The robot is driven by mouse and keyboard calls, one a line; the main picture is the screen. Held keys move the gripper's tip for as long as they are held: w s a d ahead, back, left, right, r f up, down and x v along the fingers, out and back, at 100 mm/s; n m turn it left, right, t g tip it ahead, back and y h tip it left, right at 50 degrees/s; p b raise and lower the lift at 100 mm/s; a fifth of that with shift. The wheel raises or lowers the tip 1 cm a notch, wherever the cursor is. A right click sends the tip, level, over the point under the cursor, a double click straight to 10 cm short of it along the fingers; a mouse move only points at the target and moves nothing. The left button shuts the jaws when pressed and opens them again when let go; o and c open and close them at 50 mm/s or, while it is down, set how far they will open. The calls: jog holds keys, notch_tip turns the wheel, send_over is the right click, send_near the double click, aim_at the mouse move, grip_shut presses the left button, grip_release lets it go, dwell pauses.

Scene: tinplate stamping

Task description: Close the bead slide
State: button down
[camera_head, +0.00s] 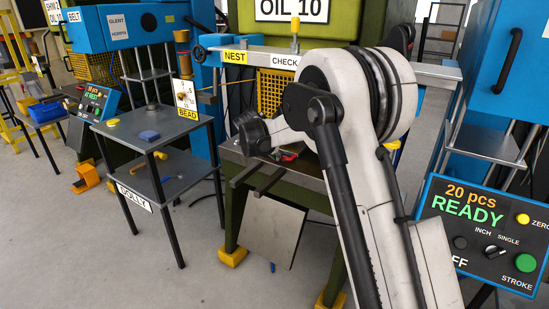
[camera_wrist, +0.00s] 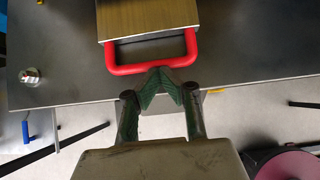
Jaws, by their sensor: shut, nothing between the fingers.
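In the wrist view a flat tan slide block (camera_wrist: 150,18) with a red U-shaped handle (camera_wrist: 128,70) lies on a dark metal table. No label shows on it there, so I cannot tell from its face that it is the bead slide. My gripper (camera_wrist: 158,76) is shut and empty, its green fingertips at the handle's near bar. I cannot tell whether they touch it. In the head view my arm covers most of this spot; a bit of red (camera_head: 288,156) shows on the press table beside it. A BEAD sign (camera_head: 187,112) stands further left.
The table's front edge (camera_wrist: 75,104) runs just below the handle, with floor beyond. In the head view a dolly (camera_head: 110,128) stands left and a control panel (camera_head: 480,235) reading READY stands right.

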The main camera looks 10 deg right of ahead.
jog(key=shift+w, duration=0.1)
jog(key=w+d+p, duration=0.1)
jog(key=w+d, duration=0.4)
jog(key=shift+w+d, duration=0.25)
jog(key=shift+w, duration=0.05)
jog(key=shift+s+a, duration=0.15)
